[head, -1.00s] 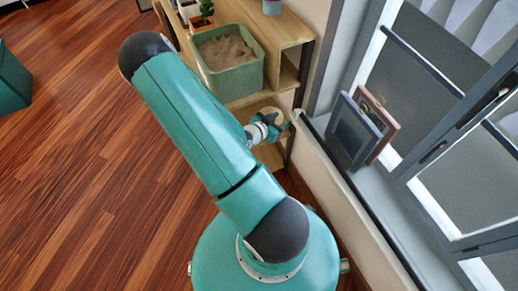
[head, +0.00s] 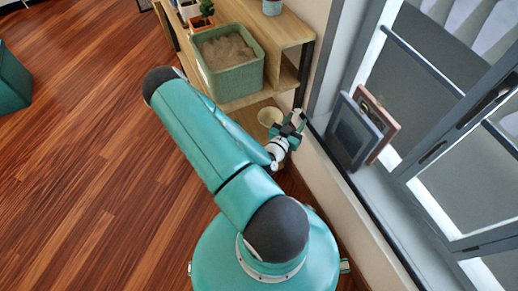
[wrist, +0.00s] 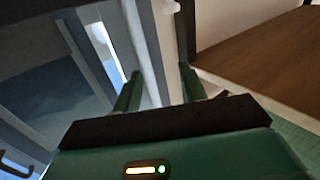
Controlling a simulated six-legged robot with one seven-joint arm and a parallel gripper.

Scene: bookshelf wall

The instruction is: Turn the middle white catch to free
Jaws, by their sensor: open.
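A small white piece (wrist: 171,6) shows at the top edge of the wrist view, partly cut off, beyond the fingertips. It may be a white catch; I cannot tell which one or how it is turned. In the head view a small pale bit (head: 298,112) shows by the wall edge at my gripper. My gripper (head: 294,122) is beside the wall below the window sill, near the shelf's right end. In the wrist view its two green fingers (wrist: 160,80) stand apart with nothing visible between them.
A wooden shelf (head: 290,32) carries a green bin of sand (head: 228,62) and potted plants. Two picture frames (head: 352,133) lean on the sill by the window.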

